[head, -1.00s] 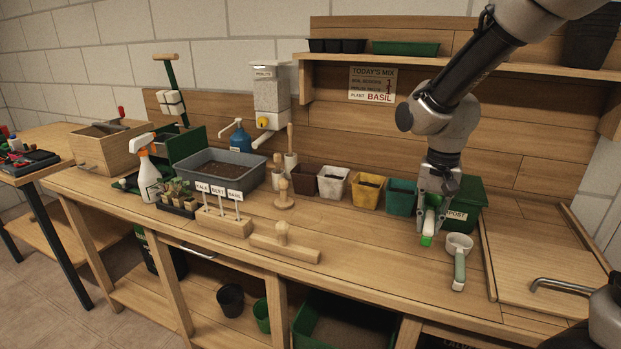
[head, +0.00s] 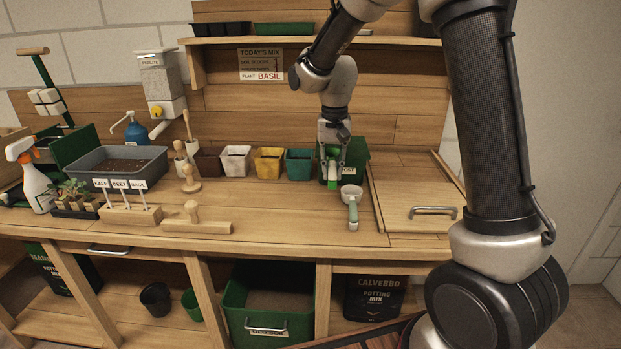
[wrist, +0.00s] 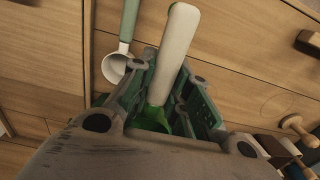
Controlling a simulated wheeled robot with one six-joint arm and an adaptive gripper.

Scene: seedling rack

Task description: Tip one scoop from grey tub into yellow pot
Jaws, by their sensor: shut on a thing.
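The grey tub (head: 88,166), with dark soil in it, stands at the left of the bench in the head view. The yellow pot (head: 268,166) stands upright in a row of small pots. My gripper (head: 332,172) is over the right part of the bench, before a green compost box. It is shut on a white-and-green tool (wrist: 178,50), whose white bar sticks out between the fingers. Whether it has a scoop end is hidden. A white cup scoop with a green handle (head: 352,205) lies on the bench beside my gripper; it also shows in the wrist view (wrist: 127,30).
A brown pot (head: 208,161), a white pot (head: 236,163) and a teal pot (head: 299,165) flank the yellow one. The green compost box (head: 357,160) is behind my gripper.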

